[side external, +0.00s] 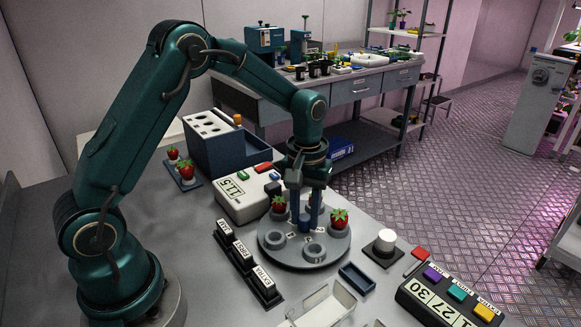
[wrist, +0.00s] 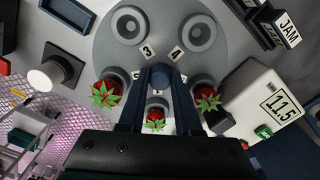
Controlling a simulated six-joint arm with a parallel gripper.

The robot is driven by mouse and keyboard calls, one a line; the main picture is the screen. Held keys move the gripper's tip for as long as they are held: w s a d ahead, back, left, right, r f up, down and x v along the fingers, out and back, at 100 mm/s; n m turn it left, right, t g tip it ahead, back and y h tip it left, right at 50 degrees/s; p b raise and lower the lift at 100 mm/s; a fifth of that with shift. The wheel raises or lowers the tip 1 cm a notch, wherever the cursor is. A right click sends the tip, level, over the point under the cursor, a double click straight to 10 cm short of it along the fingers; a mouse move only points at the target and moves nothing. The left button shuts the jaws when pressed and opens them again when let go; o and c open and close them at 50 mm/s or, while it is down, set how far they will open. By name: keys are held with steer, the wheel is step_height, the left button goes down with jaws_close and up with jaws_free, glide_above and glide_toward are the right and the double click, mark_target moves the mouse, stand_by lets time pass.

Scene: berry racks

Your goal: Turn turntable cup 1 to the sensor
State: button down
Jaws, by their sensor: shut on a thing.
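The round grey turntable (side external: 285,257) carries a ring of cups and small number tags. My gripper (side external: 304,222) points down at its centre, and in the wrist view my gripper (wrist: 160,88) is shut on the blue centre knob (wrist: 161,73). Strawberries sit in a left cup (wrist: 105,93), a right cup (wrist: 207,97) and a cup between my fingers (wrist: 155,120). Two far cups (wrist: 128,24) (wrist: 199,33) are empty. Tags 3 and 4 are readable; I cannot make out tag 1. A white cylinder on a dark base (side external: 386,240) stands beside the turntable; I cannot tell whether it is the sensor.
A white box reading 11.5 (side external: 231,190) stands behind left of the turntable. A blue tray (side external: 357,278), a pale open box (side external: 322,309) and a button panel (side external: 440,300) lie in front and right. Strawberries rest on a blue rack (side external: 187,183).

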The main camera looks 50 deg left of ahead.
mark_target(305, 216)
steer(key=shift+r+n, duration=0.1)
steer(key=shift+n, duration=5.3)
steer(key=shift+a+n, duration=0.1)
steer(key=shift+n, duration=0.4)
steer(key=c, duration=0.6)
jaws_free()
steer(key=shift+r, duration=2.5)
steer(key=shift+r, duration=0.1)
